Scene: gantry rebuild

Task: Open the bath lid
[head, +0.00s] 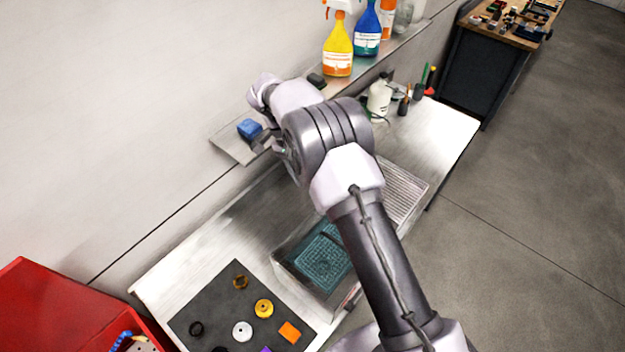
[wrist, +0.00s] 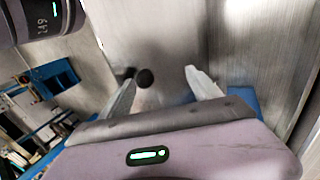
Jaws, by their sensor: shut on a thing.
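The bath (head: 282,272) is a metal basin on the bench with a teal perforated basket (head: 318,262) inside. Its near part is uncovered; my arm hides part of it. My gripper (wrist: 161,75) is shut on the bath lid, a plain grey metal sheet (wrist: 165,35) filling the middle of the wrist view. A dark round knob (wrist: 145,78) shows close to the left finger. The fingers stand apart, and the exact grip spot is unclear. In the head view my arm hides most of the gripper and lid, left of the bath near the wall.
A wall shelf (head: 228,148) holds a blue block (head: 249,129) close to my gripper, with a yellow spray bottle (head: 338,48) and a blue one (head: 367,32) farther along. A dark mat (head: 215,302) with small parts lies at front left. A red cabinet (head: 50,310) stands lower left.

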